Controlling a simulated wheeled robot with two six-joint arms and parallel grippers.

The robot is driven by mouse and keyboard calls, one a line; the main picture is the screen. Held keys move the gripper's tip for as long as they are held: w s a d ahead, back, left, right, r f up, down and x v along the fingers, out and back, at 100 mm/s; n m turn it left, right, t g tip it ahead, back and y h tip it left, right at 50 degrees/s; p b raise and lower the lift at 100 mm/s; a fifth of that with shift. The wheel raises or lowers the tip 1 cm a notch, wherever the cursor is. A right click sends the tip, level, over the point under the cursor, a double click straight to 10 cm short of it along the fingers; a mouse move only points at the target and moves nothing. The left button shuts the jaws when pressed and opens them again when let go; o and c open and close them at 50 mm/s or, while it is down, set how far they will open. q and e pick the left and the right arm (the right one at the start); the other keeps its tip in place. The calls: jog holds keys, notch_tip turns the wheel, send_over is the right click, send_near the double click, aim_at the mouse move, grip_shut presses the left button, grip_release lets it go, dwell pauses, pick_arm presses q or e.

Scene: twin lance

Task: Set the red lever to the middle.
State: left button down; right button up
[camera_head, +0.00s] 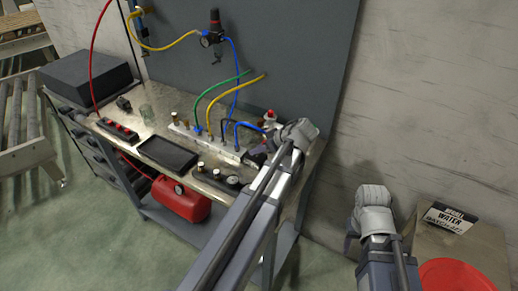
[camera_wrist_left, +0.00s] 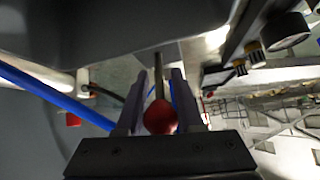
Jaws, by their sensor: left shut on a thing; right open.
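The red lever's ball knob (camera_wrist_left: 160,117) sits between the two fingers of my left gripper (camera_wrist_left: 158,78) in the left wrist view, with its thin grey stem (camera_wrist_left: 158,72) running away from it. The gripper is shut on the lever. In the head view my left gripper (camera_head: 257,152) is at the right end of the workbench, beside the valve manifold (camera_head: 213,139). The lever's knob cannot be made out there. My right gripper (camera_head: 352,240) hangs to the right of the bench, partly hidden by its own wrist. It is open and away from the lever.
Blue, green and yellow hoses rise from the manifold to the grey back panel (camera_head: 270,50). A red-topped fitting (camera_head: 269,115) stands close behind my left gripper. A black tray (camera_head: 167,153) lies on the bench (camera_head: 205,180). A red tank (camera_head: 181,202) is below. A red round object (camera_head: 455,276) is at lower right.

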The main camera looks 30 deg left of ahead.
pick_arm(q)
jog(key=a+r+h+p, duration=0.1)
jog(key=h+p, duration=0.1)
jog(key=p, duration=0.1)
jog(key=shift+a+p, duration=0.15)
jog(key=shift+p, duration=0.15)
jog(key=shift+a+f+h+p, duration=0.2)
jog(key=shift+a+h+p, duration=0.3)
jog(key=shift+h, duration=0.4)
jog(key=shift+w+f+h+p, duration=0.1)
jog(key=shift+f+h+p, duration=0.2)
jog(key=shift+h, duration=0.4)
jog(key=c, duration=0.6)
grip_release()
jog(key=shift+o, duration=0.2)
jog(key=shift+r, duration=0.1)
